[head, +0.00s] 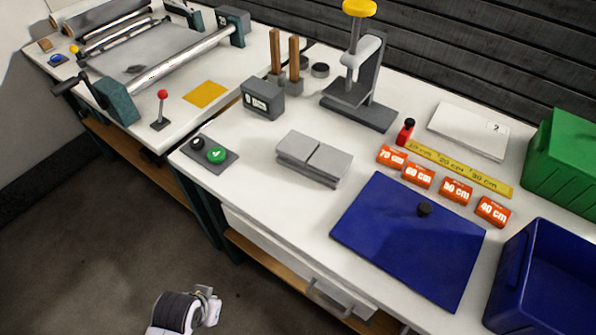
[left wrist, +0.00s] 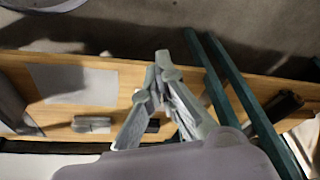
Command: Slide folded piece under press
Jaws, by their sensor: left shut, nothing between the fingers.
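A grey folded piece (head: 314,158) lies on the white worktable, with a seam across its top and layered edges at the front. The press (head: 360,105), with a grey base, an upright column and a yellow knob (head: 359,8), stands behind it to the right. The two are apart, with bare table between them. Part of my left arm shows low in the head view, off the table's front; its fingertips are not clear there. In the left wrist view my left gripper (left wrist: 163,58) is shut and empty over a wooden shelf. My right gripper is not in view.
A button box (head: 210,154), a blue board (head: 410,240), orange length blocks (head: 418,175), a yellow ruler (head: 460,168), and blue (head: 512,262) and green (head: 560,140) bins are on the table. A roller machine (head: 150,60) stands left. The shelf (left wrist: 215,72) holds a grey sheet (left wrist: 72,84).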

